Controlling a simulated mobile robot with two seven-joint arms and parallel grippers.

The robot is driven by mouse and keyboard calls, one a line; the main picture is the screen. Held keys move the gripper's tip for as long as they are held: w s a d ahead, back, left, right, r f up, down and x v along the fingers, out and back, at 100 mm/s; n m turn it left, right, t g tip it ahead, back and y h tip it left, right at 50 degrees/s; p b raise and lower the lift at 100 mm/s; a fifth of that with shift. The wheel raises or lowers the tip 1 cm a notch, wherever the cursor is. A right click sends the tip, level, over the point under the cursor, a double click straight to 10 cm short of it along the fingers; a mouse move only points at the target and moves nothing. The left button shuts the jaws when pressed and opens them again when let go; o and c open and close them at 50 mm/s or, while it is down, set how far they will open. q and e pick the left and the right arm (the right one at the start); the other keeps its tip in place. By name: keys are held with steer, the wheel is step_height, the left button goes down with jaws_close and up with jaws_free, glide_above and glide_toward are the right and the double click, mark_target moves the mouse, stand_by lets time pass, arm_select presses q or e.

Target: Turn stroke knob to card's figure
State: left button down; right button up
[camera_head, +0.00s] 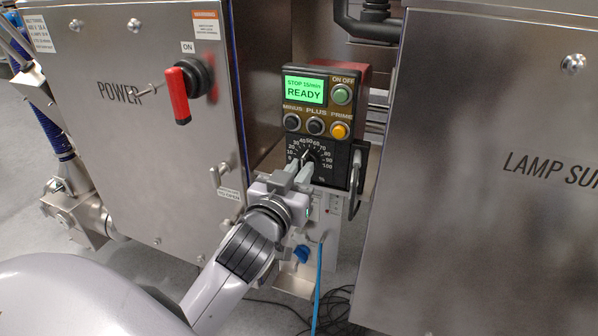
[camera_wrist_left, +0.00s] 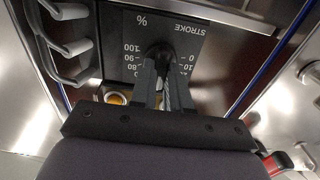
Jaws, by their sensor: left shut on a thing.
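The stroke knob (camera_head: 308,157) is a black dial knob on the dark lower panel of the pump controller, ringed by a scale from 0 to 100 with a % sign. It also shows in the left wrist view (camera_wrist_left: 158,56), near the printed word STROKE. My left gripper (camera_head: 302,170) is at the knob with its fingers shut on it; the fingers also show in the left wrist view (camera_wrist_left: 163,84). They hide part of the knob and scale, so I cannot read its setting exactly. I cannot make out a card with a figure. My right gripper is not in view.
The controller's green display (camera_head: 304,89) reads STOP 15/min READY, above several buttons. A steel cabinet with a red power handle (camera_head: 180,95) stands left, and another steel cabinet (camera_head: 480,200) stands close on the right. A blue hose (camera_head: 318,285) and black cables lie below.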

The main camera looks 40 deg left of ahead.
arm_select(q)
steer(key=shift+m+p, duration=0.3)
steer(key=shift+p, duration=0.05)
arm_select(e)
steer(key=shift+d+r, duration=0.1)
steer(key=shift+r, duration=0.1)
arm_select(q)
steer(key=shift+d+m+p, duration=0.1)
steer(key=shift+m+p, duration=3.95)
steer(key=shift+m, duration=1.45)
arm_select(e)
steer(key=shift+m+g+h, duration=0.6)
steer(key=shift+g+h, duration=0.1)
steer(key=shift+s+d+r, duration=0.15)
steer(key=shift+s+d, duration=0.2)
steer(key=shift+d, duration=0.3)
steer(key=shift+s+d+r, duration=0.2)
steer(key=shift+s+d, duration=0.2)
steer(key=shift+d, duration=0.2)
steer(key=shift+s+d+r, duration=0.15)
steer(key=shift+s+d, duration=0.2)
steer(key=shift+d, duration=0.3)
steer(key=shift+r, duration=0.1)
arm_select(q)
steer(key=c, duration=1.1)
jaws_free()
steer(key=shift+s, duration=0.1)
